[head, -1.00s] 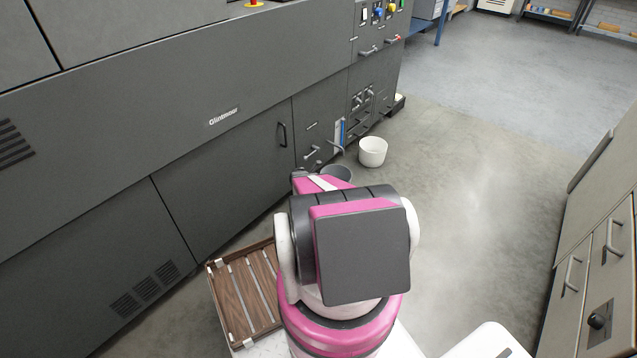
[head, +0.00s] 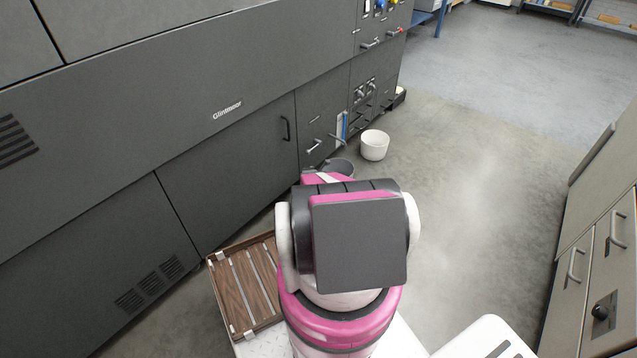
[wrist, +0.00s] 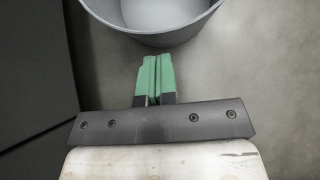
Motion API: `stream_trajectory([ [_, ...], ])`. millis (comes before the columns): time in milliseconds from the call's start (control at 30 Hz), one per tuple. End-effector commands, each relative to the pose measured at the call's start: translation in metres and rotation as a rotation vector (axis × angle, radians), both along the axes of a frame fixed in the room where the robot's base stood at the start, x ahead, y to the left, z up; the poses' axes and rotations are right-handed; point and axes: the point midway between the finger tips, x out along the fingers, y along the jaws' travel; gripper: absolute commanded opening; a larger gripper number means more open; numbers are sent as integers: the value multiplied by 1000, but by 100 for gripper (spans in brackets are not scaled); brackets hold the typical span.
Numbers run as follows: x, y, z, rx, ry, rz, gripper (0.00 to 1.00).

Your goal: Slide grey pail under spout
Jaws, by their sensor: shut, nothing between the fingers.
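The grey pail (head: 341,166) stands on the floor close to the dark machine's front, partly hidden behind my arm in the head view. In the wrist view the near part of the grey pail (wrist: 165,38) fills the top, open side up, and looks empty where it shows. My gripper (wrist: 154,60) is shut and empty, its green fingertips just short of the pail's near side; I cannot tell whether they touch it. In the head view my arm hides the gripper. A spout (head: 337,139) seems to stick out low on the machine front, just above and behind the pail.
A white pail (head: 374,146) stands on the floor right of and beyond the grey one. The dark machine (head: 235,165) walls off the left. Drawers (head: 575,265) stand at the right. A slatted wooden tray (head: 243,287) lies beside my arm. The floor between is clear.

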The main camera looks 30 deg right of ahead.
Motion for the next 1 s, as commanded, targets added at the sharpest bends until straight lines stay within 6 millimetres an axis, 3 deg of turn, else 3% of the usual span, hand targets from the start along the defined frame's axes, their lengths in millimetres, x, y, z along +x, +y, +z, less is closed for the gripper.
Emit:
stream_trajectory([
  [200, 8, -17, 0, 1, -2, 1, 0],
  [667, 10, -23, 0, 0, -1, 1, 0],
  [1000, 40, -86, -2, 0, 0, -1, 0],
])
